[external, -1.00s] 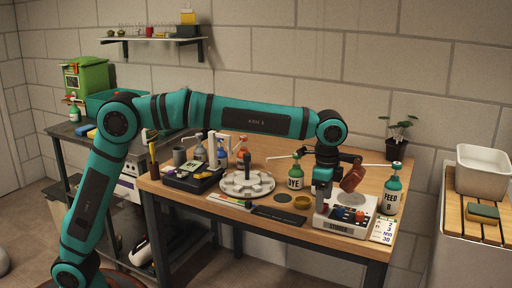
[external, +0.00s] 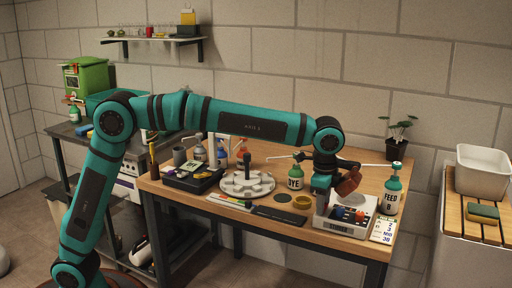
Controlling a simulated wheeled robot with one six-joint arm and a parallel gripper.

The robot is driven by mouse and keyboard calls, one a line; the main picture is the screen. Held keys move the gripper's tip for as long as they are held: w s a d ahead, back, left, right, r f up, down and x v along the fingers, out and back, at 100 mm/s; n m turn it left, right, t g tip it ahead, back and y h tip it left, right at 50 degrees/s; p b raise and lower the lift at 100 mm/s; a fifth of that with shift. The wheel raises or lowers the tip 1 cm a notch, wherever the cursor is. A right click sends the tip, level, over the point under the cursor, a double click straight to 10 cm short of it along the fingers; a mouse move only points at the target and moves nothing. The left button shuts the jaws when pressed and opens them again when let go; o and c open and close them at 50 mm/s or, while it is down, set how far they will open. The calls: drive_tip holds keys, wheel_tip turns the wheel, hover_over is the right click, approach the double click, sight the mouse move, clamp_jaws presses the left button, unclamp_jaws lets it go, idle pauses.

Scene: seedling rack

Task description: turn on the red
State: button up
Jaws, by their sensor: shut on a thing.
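My wrist covers the box's back left part.
A green FEED bottle (external: 391,190) and a number card (external: 383,230) are right of the box. A green DYE bottle (external: 295,178) and brown ring (external: 302,202) are left of it. A round white holder (external: 247,195) stands mid-bench. A potted plant (external: 398,138) stands behind.

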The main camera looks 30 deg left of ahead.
drive_tip(key=shift+s+t, duration=0.15)
drive_tip(key=shift+t, duration=0.35)
drive_tip(key=o, duration=1)
drive_tip(key=s+r, duration=0.1)
drive_tip(key=r, duration=0.4)
drive_tip(key=s+r, duration=0.1)
drive_tip(key=r, duration=0.5)
drive_tip(key=s+r, duration=0.1)
drive_tip(key=r, duration=0.5)
